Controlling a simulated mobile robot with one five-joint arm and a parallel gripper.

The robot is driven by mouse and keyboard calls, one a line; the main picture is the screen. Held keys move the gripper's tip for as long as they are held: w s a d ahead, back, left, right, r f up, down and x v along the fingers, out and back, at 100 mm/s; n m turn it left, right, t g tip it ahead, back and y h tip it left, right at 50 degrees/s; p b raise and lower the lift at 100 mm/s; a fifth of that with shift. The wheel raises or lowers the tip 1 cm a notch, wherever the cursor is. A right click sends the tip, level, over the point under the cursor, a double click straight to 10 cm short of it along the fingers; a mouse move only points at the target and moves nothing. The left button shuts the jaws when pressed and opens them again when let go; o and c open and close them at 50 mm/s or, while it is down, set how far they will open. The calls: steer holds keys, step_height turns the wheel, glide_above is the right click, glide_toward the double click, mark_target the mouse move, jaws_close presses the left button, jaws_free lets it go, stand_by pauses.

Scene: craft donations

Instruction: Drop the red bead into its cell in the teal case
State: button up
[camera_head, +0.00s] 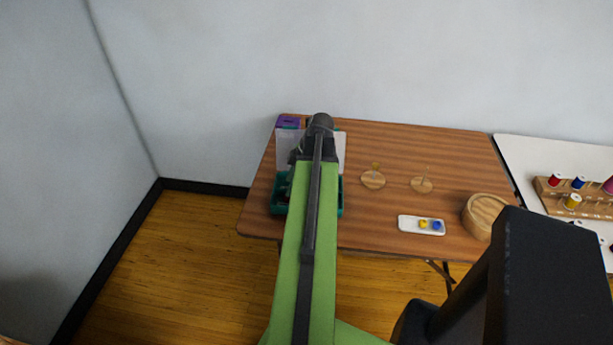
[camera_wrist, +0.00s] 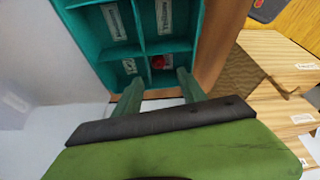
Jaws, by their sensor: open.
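The teal case (camera_wrist: 104,71) fills the upper part of the wrist view, with dividers, several cells and white labels inside. The red bead (camera_wrist: 157,62) shows in the lower right cell seen there, close to the divider and beside a label. My gripper (camera_wrist: 160,80) is open, its two fingers apart at the near side of the case. The bead shows between and beyond the fingertips, with no finger seen closed on it. In the head view the teal case (camera_head: 278,205) stands at the table's left end, mostly hidden behind my arm.
A white tray (camera_head: 407,224) with a yellow and a blue bead lies on the wooden table (camera_head: 450,150). A round wooden box (camera_head: 486,212) stands right of it. Two small wooden stands are behind. A purple-topped box (camera_head: 289,122) is at the back left. A spool rack (camera_head: 548,194) is far right.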

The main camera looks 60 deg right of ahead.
steer(key=p+v, duration=1.3)
steer(key=v, duration=0.2)
steer(key=shift+r, duration=0.25)
steer(key=shift+s, duration=0.1)
steer(key=w+a+n+g+y, duration=0.2)
steer(key=w+a+n, duration=0.4)
steer(key=w+a, duration=1.7)
steer(key=w+a+f+m+g+h, duration=0.1)
steer(key=a+m, duration=0.5)
steer(key=a, duration=0.9)
steer(key=w+a+f+m+h, duration=0.1)
steer(key=w+a+m+h, duration=0.2)
steer(key=a, duration=1.2)
steer(key=w+m, duration=0.1)
steer(key=m, duration=0.1)
steer(key=shift+w+a+m+g, duration=0.15)
steer(key=shift+w+m+g, duration=0.05)
steer(key=shift+m+g, duration=0.2)
